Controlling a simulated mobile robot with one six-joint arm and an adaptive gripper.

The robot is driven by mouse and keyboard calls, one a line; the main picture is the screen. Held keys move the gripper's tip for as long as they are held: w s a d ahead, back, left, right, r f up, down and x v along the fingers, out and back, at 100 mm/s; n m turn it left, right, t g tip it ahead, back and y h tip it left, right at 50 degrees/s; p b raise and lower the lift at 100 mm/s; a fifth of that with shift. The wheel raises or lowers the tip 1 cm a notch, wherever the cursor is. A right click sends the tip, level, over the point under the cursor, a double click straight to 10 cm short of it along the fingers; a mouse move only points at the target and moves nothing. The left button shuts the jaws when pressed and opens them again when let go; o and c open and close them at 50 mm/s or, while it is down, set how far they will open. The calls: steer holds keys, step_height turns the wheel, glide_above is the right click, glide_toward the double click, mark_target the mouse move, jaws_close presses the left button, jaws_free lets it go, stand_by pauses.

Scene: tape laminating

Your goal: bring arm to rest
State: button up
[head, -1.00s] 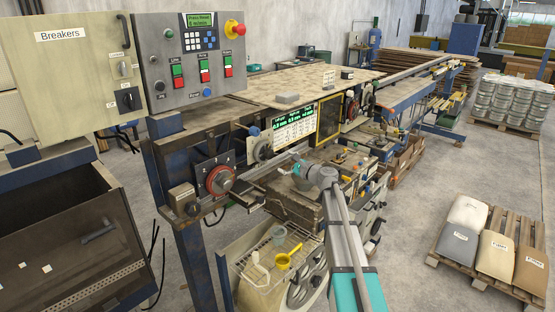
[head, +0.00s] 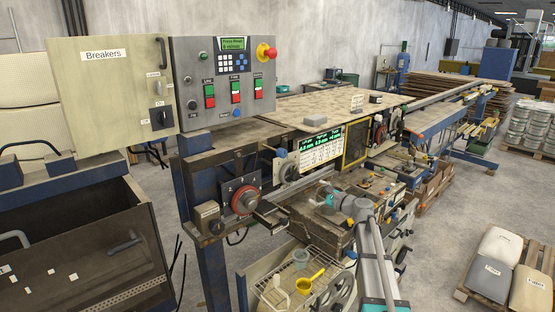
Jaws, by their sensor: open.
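My arm reaches up from the bottom of the head view, its grey link in front of the laminating machine. My gripper (head: 322,201) is at the end of the arm, small in the picture, over the machine's front beside a worn block-like part (head: 318,228). No object shows in its jaws. The fingertips are too small to make out in detail.
The control panel (head: 222,82) and breaker box (head: 110,97) stand at upper left. A wire basket (head: 293,285) with a yellow scoop (head: 311,281) is below the gripper. A pallet with sacks (head: 491,262) lies on the floor at right, with open floor beside it.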

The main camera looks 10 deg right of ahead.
steer(key=s+a+f+n+g+h+b, duration=0.2)
steer(key=s+a+f+n+g, duration=0.2)
steer(key=s+a+f+n, duration=0.3)
steer(key=s+a+f+n+g+h+b, duration=0.1)
steer(key=s+a+f+n+g, duration=0.35)
steer(key=s+f, duration=0.45)
steer(key=s+d+f+n+g+h+b, duration=0.1)
steer(key=s+f+n+h, duration=0.3)
steer(key=s, duration=0.5)
steer(key=s+d+f+n+g+h+b, duration=0.1)
steer(key=s+d+f+n+g+h, duration=0.1)
steer(key=s, duration=0.7)
steer(key=shift+d+f+n+g+h+b, duration=0.4)
steer(key=shift+f+n+g+h, duration=0.55)
steer(key=shift+n+g, duration=0.15)
steer(key=shift+s+a, duration=0.1)
steer(key=shift+c, duration=0.2)
